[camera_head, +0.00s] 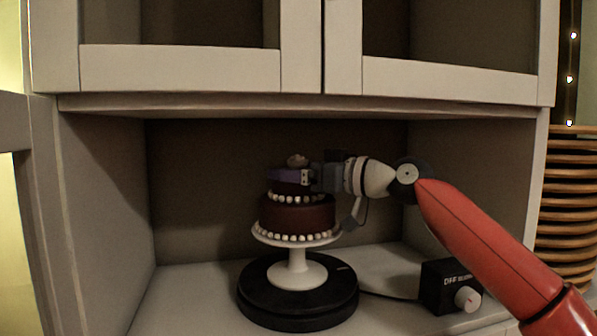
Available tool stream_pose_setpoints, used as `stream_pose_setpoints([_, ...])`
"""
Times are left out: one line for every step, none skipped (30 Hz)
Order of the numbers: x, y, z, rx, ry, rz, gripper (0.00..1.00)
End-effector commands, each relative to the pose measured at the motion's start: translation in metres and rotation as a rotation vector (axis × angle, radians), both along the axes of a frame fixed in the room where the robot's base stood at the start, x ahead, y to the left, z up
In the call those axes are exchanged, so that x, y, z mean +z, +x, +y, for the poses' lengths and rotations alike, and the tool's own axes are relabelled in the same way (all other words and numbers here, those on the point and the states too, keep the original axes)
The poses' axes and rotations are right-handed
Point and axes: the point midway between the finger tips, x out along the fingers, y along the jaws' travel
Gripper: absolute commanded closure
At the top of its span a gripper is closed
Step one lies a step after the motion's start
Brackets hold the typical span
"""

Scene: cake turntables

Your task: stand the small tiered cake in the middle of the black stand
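The small tiered cake (297,215) is dark brown with white beads round its tiers and a pale topping. It stands upright on a white pedestal (297,261). The pedestal's foot is over the black stand (298,308), near its middle; I cannot tell for sure whether it touches. My gripper (291,177) reaches in from the right at the upper tier. A purple band crosses that tier at the gripper's end; I cannot tell whether it is a finger or part of the cake. The far side of the grip is hidden.
A black control box (451,287) with a pale knob sits to the right, with a cable towards the stand. Cabinet walls close in both sides, and an upper cabinet (190,70) hangs overhead. The counter left of the stand is clear. Stacked wooden discs (570,205) stand outside at right.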

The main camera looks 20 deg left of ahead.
Motion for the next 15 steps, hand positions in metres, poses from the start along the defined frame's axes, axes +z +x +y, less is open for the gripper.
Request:
stream_pose_setpoints([0.000,0.000,0.000,0.000,0.000,0.000,0.09])
stream_pose_setpoints([0.000,0.000,0.000,0.000,0.000,0.000,0.09])
stream_pose_setpoints([0.000,0.000,0.000,0.000,0.000,0.000,0.09])
stream_pose_setpoints([0.000,0.000,0.000,0.000,0.000,0.000,0.09])
stream_pose_setpoints([0.001,0.000,0.000,0.000,0.000,0.000,0.09])
stream_pose_setpoints([0.002,0.000,0.000,0.000,0.000,0.000,0.09])
stream_pose_setpoints([0.003,0.000,-0.001,0.000,0.000,0.001,0.09])
stream_pose_setpoints([0.001,0.000,-0.004,-0.001,0.000,0.001,0.09])
stream_pose_setpoints([0.000,-0.001,-0.009,-0.002,0.000,0.000,0.09])
stream_pose_setpoints([0.000,-0.002,-0.013,-0.003,0.000,0.000,0.09])
stream_pose_setpoints([-0.001,-0.003,-0.018,-0.003,-0.001,0.000,0.09])
stream_pose_setpoints([-0.001,-0.004,-0.026,-0.004,-0.001,-0.001,0.09])
stream_pose_setpoints([-0.001,-0.006,-0.032,-0.004,-0.001,-0.001,0.09])
stream_pose_setpoints([-0.001,-0.008,-0.038,-0.004,0.000,0.000,0.09])
stream_pose_setpoints([-0.001,-0.009,-0.047,-0.005,0.000,0.000,0.09])
